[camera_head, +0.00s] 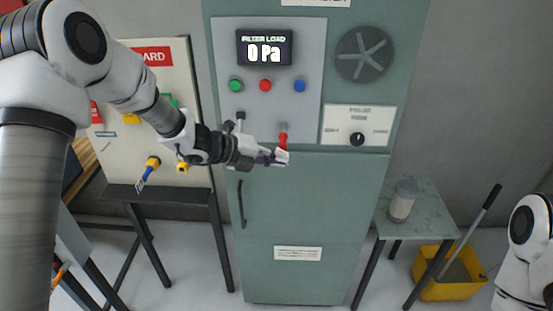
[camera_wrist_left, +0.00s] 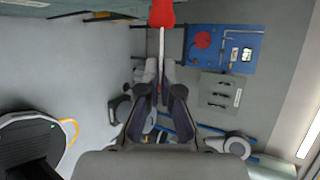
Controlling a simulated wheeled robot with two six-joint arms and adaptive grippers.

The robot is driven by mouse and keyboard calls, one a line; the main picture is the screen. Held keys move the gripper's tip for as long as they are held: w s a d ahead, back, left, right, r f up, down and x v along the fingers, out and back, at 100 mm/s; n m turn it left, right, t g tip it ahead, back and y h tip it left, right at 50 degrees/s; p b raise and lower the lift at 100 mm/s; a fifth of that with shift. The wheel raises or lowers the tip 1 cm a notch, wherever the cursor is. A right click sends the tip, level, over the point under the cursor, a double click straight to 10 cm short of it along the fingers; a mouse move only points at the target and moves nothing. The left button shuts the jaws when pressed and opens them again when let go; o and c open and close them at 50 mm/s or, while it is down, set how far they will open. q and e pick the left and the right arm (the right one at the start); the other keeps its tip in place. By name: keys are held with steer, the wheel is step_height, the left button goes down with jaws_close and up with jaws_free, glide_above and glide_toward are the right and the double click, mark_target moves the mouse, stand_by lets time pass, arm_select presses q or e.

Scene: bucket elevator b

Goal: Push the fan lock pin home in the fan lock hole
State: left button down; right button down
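The fan lock pin, with a red handle (camera_head: 283,141), is at the lower right of the grey control panel on the green cabinet. A pale thin part hangs below the red. In the left wrist view the red end (camera_wrist_left: 161,12) is at the top centre, and the thin pale part runs down between the fingertips. My left gripper (camera_head: 276,157) is just below the red handle, its fingers (camera_wrist_left: 161,75) close together and appearing shut on the thin part. The fan lock hole cannot be made out. My right gripper is out of view; my right arm shows at the right edge.
The control panel (camera_head: 310,110) carries a display reading 0 Pa and green, red and blue buttons. A rotary selector (camera_head: 357,139) is at its right. The cabinet's door handle (camera_head: 241,203) is below my left wrist. A small table (camera_head: 430,207) bears a jar; a yellow bucket (camera_head: 455,285) stands beside it.

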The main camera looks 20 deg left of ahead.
arm_select(q)
steer(key=shift+w+a, duration=0.1)
steer(key=shift+w, duration=0.2)
steer(key=c, duration=1.8)
jaws_free()
steer(key=shift+w, duration=0.1)
steer(key=o, duration=0.6)
steer(key=shift+c, duration=0.2)
steer(key=v, duration=1.2)
